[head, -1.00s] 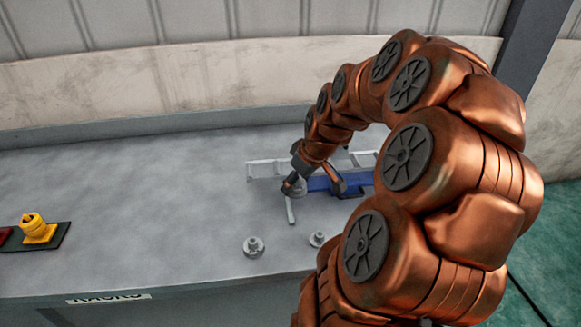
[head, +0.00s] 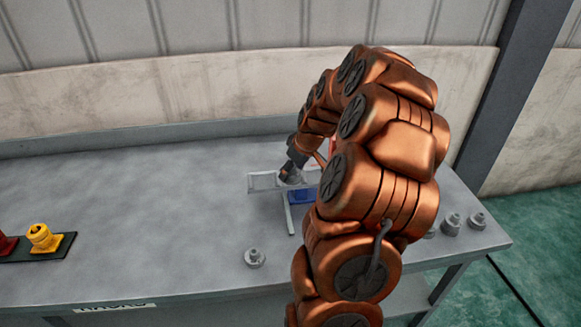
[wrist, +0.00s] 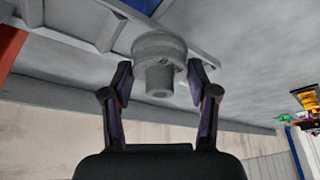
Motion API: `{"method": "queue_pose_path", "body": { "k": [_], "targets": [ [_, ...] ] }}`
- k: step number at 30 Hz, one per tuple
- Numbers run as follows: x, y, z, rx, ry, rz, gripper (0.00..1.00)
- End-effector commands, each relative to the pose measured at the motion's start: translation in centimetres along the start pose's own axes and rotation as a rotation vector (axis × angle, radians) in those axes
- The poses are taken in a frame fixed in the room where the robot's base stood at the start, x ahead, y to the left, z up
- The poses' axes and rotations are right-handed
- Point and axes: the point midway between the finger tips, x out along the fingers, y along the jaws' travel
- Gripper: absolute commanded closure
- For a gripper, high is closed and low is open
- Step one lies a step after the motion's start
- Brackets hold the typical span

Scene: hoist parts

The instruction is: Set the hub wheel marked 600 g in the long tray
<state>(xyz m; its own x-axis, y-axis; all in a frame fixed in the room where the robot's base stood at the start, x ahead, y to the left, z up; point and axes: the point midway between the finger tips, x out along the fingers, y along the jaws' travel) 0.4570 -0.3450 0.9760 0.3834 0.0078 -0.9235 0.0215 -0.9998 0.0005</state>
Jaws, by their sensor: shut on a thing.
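My gripper (wrist: 160,84) is shut on a grey hub wheel (wrist: 159,50), a stepped disc with a narrower round boss, in the wrist view. A dark mark on its rim is too small to read. In the head view my gripper (head: 291,176) is at the light grey long tray (head: 262,181), by its left part. I cannot tell whether the wheel touches the tray. My arm hides the tray's right part. A blue piece (head: 301,196) lies just in front of it, partly hidden.
A grey wheel-like part (head: 254,257) stands near the front edge. More grey parts (head: 451,223) stand at the right end. A dark board (head: 62,246) with a yellow part (head: 42,237) and a red part (head: 7,244) lies far left. The table's left middle is clear.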

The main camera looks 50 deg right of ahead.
Motion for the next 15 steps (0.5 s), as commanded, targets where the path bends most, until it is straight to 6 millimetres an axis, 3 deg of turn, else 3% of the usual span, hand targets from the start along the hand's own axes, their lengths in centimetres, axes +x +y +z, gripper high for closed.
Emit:
{"method": "queue_pose_path", "body": {
  "k": [9, 15],
  "targets": [
    [1.2, 2.5, -2.5, 0.000, 0.001, 0.002, 1.00],
    [1.6, 3.0, -3.2, 0.000, 0.002, 0.002, 1.00]
  ]
}}
